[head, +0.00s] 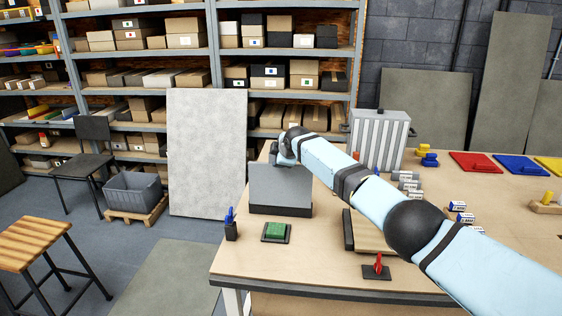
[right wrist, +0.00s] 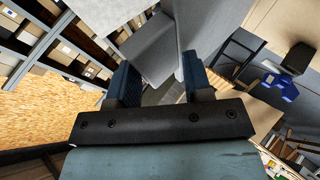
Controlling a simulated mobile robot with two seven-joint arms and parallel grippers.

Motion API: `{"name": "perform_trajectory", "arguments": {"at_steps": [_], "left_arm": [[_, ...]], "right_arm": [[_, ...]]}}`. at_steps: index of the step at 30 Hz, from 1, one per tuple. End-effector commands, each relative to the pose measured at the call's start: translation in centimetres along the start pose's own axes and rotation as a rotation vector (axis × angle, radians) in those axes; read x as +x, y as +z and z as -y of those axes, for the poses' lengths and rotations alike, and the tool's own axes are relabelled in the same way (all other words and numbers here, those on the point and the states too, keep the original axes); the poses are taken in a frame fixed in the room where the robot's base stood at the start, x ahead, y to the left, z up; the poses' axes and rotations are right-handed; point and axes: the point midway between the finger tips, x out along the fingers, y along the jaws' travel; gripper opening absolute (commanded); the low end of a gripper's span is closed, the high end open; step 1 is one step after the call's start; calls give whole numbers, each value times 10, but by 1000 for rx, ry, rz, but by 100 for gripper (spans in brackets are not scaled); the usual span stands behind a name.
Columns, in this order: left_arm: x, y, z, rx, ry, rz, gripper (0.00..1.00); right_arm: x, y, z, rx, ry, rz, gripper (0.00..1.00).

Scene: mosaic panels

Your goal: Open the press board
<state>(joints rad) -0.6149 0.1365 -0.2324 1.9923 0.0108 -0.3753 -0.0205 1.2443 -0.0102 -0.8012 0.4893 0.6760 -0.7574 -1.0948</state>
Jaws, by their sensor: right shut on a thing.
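A grey upright panel (head: 280,186) with a dark strip along its bottom stands at the left side of the wooden table (head: 330,275); I take it to be the press board's lid. My right gripper (head: 284,156) is at its top edge, reaching in from the right. In the right wrist view, grey panel surfaces (right wrist: 150,52) lie between and beyond the blue fingers of the gripper (right wrist: 158,75), which is shut on the panel. The exact contact is hard to see. A pale board with a dark edge (head: 348,232) lies partly hidden under my right arm. My left gripper is out of view.
A red clamp-like item (head: 377,268) is near the front edge.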

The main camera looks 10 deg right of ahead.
Motion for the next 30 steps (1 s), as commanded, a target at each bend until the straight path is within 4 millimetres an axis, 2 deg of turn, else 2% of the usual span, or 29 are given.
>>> {"name": "perform_trajectory", "arguments": {"at_steps": [1,15,16,30], "left_arm": [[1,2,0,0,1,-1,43],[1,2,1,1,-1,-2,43],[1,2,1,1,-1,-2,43],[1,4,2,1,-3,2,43]], "right_arm": [[8,6,12,7,-24,10,3],[8,7,10,10,-35,12,3],[8,7,10,10,-34,12,44],[3,7,9,11,-34,9,43]]}}
